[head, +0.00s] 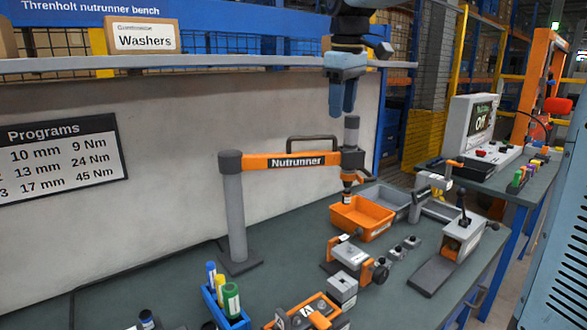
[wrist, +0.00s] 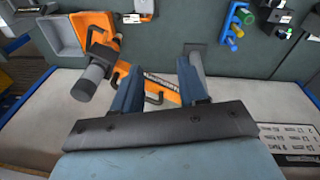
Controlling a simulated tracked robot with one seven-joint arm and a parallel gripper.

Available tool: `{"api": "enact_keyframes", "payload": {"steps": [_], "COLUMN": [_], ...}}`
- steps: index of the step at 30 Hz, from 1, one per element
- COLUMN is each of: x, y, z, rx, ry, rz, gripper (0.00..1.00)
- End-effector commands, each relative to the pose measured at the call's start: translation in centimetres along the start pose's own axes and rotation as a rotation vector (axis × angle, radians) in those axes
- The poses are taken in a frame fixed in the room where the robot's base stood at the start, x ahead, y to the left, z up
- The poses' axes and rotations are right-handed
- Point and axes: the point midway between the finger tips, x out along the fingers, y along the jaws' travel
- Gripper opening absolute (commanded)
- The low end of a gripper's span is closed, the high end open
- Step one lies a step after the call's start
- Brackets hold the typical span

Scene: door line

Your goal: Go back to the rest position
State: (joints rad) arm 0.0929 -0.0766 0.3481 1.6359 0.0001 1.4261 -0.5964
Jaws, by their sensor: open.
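My gripper (head: 342,98) hangs pointing down at the top centre of the head view, above the nutrunner's dark upright cylinder. In the wrist view my gripper (wrist: 160,92) shows two blue fingers spread apart with nothing held between them. The orange nutrunner arm (head: 290,160) reaches from a grey post (head: 234,205) to a dark tool head (head: 352,160). The nutrunner arm also shows beyond the fingers in the wrist view (wrist: 160,88). No mark of a rest position is visible.
An orange bin (head: 362,218) and a grey bin (head: 388,198) stand below the tool head. The bench (head: 130,275) carries fixtures and a blue holder (head: 225,308) with coloured bottles. A shelf (head: 220,65) with a Washers box (head: 142,36) runs behind. A monitor (head: 472,125) stands right.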

Motion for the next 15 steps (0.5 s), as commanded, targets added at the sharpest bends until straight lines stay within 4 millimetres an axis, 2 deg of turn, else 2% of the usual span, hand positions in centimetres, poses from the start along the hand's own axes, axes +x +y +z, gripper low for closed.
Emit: {"api": "enact_keyframes", "payload": {"steps": [15], "x": [3.1], "y": [-4.0], "z": [11.2], "rx": [0.348], "ry": [0.086], "rz": [0.122], "gripper": [0.42]}}
